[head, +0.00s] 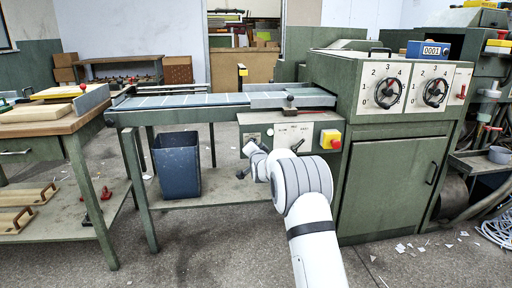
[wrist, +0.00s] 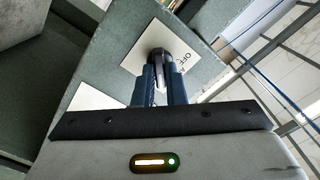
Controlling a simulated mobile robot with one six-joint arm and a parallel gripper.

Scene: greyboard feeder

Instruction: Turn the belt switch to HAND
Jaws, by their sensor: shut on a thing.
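The belt switch (wrist: 160,55) is a dark, rounded knob on a white label plate (wrist: 138,55) in the wrist view. In the head view, my gripper (head: 254,152) is at the left end of the green control box under the conveyor, against the left label plate (head: 250,133). My wrist hides most of the switch there, so which way it points cannot be told.
The conveyor belt (head: 180,100) runs above. A blue bin (head: 177,165) stands on the lower shelf. A green cabinet (head: 385,185) is at right.

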